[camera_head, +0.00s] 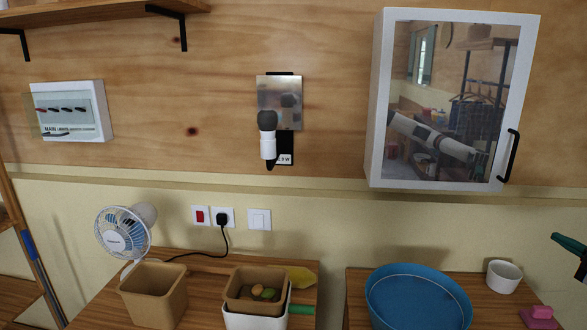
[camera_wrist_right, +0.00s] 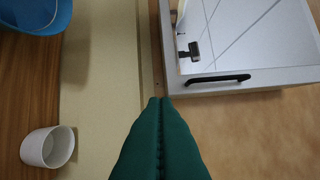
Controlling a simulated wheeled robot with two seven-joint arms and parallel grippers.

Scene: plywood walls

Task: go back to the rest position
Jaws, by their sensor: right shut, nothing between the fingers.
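My right gripper (camera_head: 562,241) shows at the right edge of the head view, in front of the wall below and right of the cabinet. Only its dark green fingertip part and a bit of black show there. In the right wrist view its two green fingers (camera_wrist_right: 160,101) are shut together with nothing between them, their tips seen just below the cabinet's edge. I cannot tell whether they touch it. My left gripper is in neither view.
A white mirrored cabinet (camera_head: 380,120) with a black handle (camera_head: 509,156) hangs on the wall. Below are a blue basin (camera_head: 418,300), a white cup (camera_head: 504,276), a pink item (camera_head: 541,313), a fan (camera_head: 123,232) and bins (camera_head: 153,292). A lever switch (camera_head: 267,140) is mid-wall.

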